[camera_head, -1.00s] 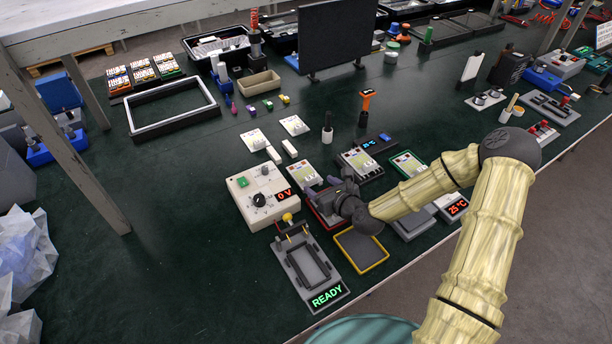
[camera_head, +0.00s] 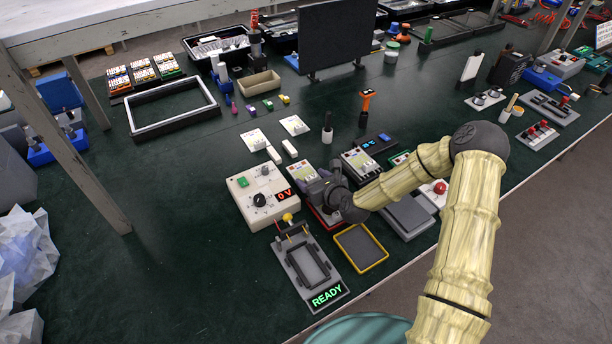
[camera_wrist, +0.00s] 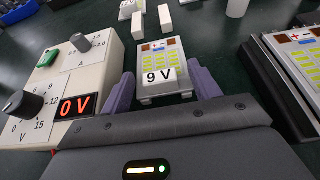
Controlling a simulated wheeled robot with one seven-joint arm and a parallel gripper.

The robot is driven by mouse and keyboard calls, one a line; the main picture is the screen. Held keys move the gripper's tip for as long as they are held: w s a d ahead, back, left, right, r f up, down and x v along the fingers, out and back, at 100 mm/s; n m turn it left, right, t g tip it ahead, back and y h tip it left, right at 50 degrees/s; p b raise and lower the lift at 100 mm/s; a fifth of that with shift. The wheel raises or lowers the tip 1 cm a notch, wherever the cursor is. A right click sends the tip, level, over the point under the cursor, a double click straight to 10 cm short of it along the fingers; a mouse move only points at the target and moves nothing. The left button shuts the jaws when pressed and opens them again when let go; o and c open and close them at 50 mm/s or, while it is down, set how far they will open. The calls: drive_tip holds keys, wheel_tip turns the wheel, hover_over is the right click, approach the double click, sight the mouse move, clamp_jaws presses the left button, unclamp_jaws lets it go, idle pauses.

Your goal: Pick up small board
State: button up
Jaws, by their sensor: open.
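A small board (camera_wrist: 165,62) with yellow cells, a red plus and blue minus strip and a "9 V" label lies ahead of my gripper in the wrist view. In the head view the board (camera_head: 301,172) shows just beyond my gripper (camera_head: 320,186), which hides its near part. In the wrist view the purple fingers of my gripper (camera_wrist: 164,88) are apart, one on each side of the board's near end. I cannot tell whether they touch it.
A cream power unit (camera_head: 262,197) reading "0 V" stands close on the left. A similar board (camera_head: 360,160) in a dark holder is on the right. A yellow-rimmed tray (camera_head: 361,248) and a "READY" fixture (camera_head: 309,265) lie nearer the front edge.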

drive_tip(key=c, duration=1.1)
wheel_tip(320, 180, up, 10)
